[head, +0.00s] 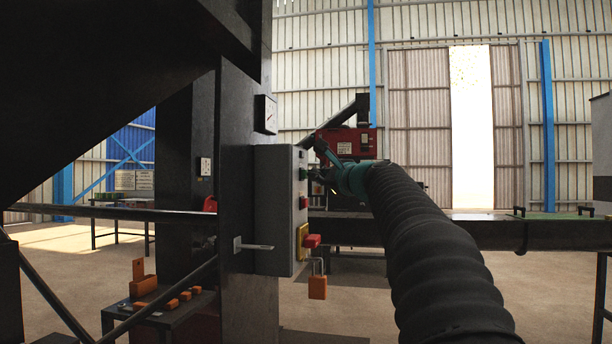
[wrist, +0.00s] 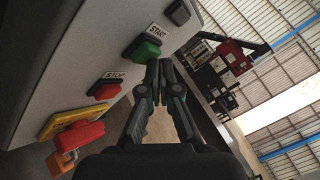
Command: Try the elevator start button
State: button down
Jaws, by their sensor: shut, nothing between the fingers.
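The grey control box (head: 275,210) is fixed to a dark column in the head view, its button face turned to the right. In the wrist view the box (wrist: 80,45) fills the left side. A green button labelled START (wrist: 146,50) stands out from its face; it also shows small in the head view (head: 303,174). My gripper (wrist: 159,65) is shut and empty, its tips right by the green button's edge. I cannot tell whether they touch it. In the head view my gripper (head: 318,172) is small and partly hidden by my arm.
A red STOP button (wrist: 107,91) and a red handle (wrist: 80,137) on a yellow plate share the box face. An orange padlock (head: 317,287) hangs below the handle. A black button (wrist: 178,13) is beyond START. A low dark shelf (head: 160,312) holds orange locks.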

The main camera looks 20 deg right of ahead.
jog(key=shift+w+a, duration=0.15)
jog(key=shift+a, duration=0.05)
dwell(0.3)
jog(key=shift+d, duration=0.1)
dwell(0.3)
jog(key=shift+s+d, duration=0.5)
jog(key=shift+d, duration=0.1)
jog(key=shift+d, duration=0.1)
jog(key=shift+s+d+b, duration=0.15)
jog(key=shift+s+d, duration=0.55)
jog(key=shift+d, duration=0.3)
jog(key=shift+s+d+b, duration=0.15)
jog(key=shift+s+d, duration=0.55)
jog(key=shift+d, duration=0.3)
